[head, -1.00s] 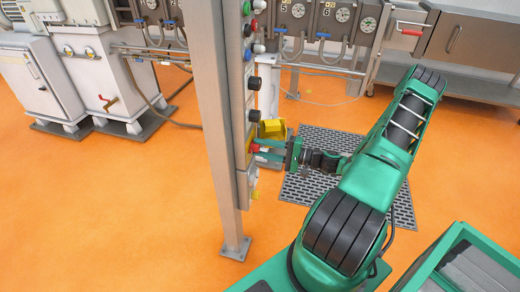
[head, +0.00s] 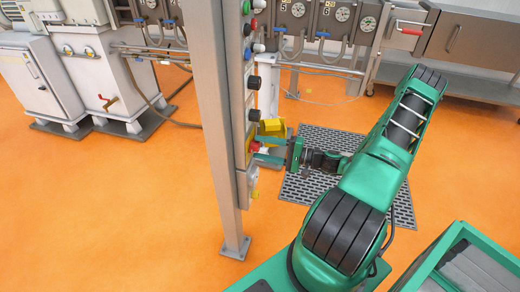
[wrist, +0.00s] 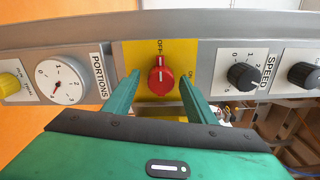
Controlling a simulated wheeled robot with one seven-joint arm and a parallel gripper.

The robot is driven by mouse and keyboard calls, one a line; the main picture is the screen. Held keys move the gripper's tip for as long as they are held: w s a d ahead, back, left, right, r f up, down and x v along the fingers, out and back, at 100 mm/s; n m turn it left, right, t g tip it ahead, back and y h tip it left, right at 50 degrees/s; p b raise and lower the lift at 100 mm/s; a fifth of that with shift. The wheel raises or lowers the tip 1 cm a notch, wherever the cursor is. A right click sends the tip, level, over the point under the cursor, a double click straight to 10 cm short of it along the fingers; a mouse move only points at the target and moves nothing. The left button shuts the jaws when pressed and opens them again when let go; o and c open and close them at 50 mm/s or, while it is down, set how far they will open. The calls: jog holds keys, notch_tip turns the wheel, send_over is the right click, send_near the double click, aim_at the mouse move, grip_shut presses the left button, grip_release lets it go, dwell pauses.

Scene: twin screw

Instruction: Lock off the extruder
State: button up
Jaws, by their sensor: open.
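A red rotary knob (wrist: 160,76) sits on a yellow plate (wrist: 135,55) marked OFF at the top and ON at the right. The knob's white mark points up toward OFF. My gripper (wrist: 160,80) is open, with one green finger on each side of the knob; finger contact is not clear. In the head view, my gripper (head: 259,149) reaches from the right to the red knob (head: 254,146) on the post-mounted control panel.
A white PORTIONS dial (wrist: 62,82) lies left of the knob, and a black SPEED knob (wrist: 244,75) right of it. A grey post (head: 218,130) stands beside the panel. A yellow object (head: 272,127) shows behind the gripper. Orange floor is clear at left.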

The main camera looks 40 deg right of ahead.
jog(key=v, duration=1)
jog(key=shift+s+d, duration=0.2)
jog(key=shift+a, duration=0.1)
jog(key=s+a+r+n+g+h, duration=0.2)
jog(key=s+a+n+g, duration=0.35)
jog(key=g, duration=0.55)
jog(key=s+a+r+g+h, duration=0.1)
jog(key=s+a+r+h, duration=0.1)
jog(key=s+r+h, duration=0.2)
jog(key=s+a+r+g+h, duration=0.2)
jog(key=s+r+h, duration=0.2)
jog(key=s+r, duration=0.6)
notch_tip(320, 180, up, 6)
jog(key=shift+f+h, duration=0.2)
jog(key=shift+h, duration=0.2)
jog(key=shift+n, duration=0.25)
jog(key=shift+w+f, duration=0.25)
jog(key=shift+w, duration=0.2)
